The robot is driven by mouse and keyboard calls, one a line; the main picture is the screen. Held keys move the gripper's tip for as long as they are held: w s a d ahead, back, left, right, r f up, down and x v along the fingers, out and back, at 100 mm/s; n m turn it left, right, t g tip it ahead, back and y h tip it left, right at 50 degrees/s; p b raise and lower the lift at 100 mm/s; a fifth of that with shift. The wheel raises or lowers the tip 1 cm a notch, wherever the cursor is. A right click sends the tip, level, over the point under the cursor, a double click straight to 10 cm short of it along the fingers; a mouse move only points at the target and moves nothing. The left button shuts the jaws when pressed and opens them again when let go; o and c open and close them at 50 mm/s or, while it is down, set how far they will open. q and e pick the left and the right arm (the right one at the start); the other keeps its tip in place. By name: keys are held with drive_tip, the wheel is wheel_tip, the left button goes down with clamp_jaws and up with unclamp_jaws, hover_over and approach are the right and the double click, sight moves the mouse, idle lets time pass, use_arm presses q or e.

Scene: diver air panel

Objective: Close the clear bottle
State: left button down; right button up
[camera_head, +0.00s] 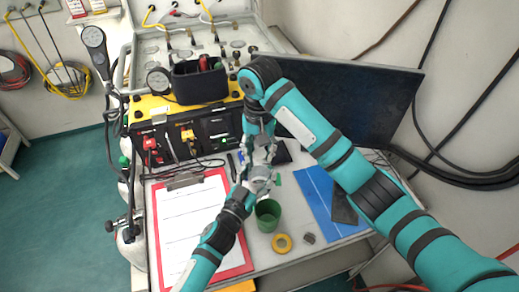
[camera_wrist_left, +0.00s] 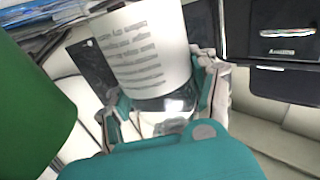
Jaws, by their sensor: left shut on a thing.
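The clear bottle (camera_wrist_left: 145,50) carries a white label with printed lines; its clear end shows below the label in the left wrist view. My left gripper (camera_wrist_left: 165,95) is shut around the bottle, with teal and grey fingers on both sides. In the head view my left gripper (camera_head: 258,180) is over the table beside the green cup. My right gripper (camera_head: 262,152) points down just above it, close to the bottle; its fingers are too small and overlapped to tell open from shut. The bottle's mouth and any cap cannot be made out.
A green cup (camera_head: 268,215), a yellow ring (camera_head: 282,243) and a small grey piece (camera_head: 309,238) are near the front. A red clipboard (camera_head: 246,262) lies left, a blue mat (camera_head: 322,203) right. The air panel (camera_head: 205,130) and dark screen (camera_head: 345,100) stand behind.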

drive_tip(key=o, duration=0.4)
wheel_tip(320, 180, up, 12)
idle(0.5)
use_arm(q)
drive_tip(key=shift+c, duration=1.2)
unclamp_jaws()
drive_tip(key=shift+s, duration=0.1)
